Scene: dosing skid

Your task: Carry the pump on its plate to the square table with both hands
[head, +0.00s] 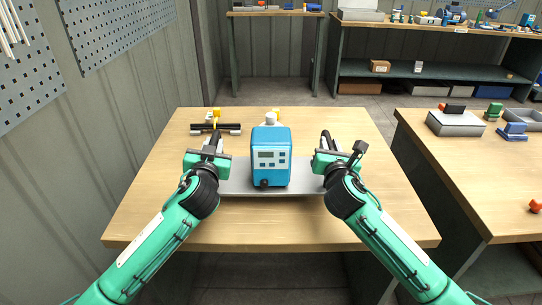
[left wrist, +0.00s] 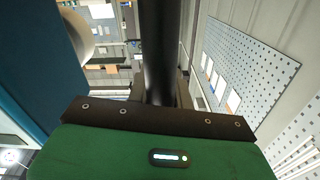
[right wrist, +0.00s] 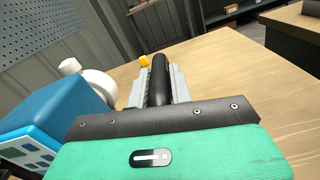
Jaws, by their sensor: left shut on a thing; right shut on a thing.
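The blue pump (head: 271,160), with a white cap and a keypad on its front, stands upright on a grey plate (head: 237,183) over the wooden table (head: 270,228) before me. My left gripper (head: 214,147) is shut on the plate's left black handle, seen as a dark bar (left wrist: 160,55) in the left wrist view. My right gripper (head: 327,146) is shut on the right black handle (right wrist: 158,82). The pump's blue side (right wrist: 62,112) shows beside the right gripper. I cannot tell whether the plate touches the table.
A black bar with grey ends (head: 216,128) and yellow parts lie behind the plate at left. A wooden bench (head: 470,170) with a grey box (head: 455,123) stands at right. A narrow table (head: 275,13) and a shelved bench stand at the back. A pegboard wall is at left.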

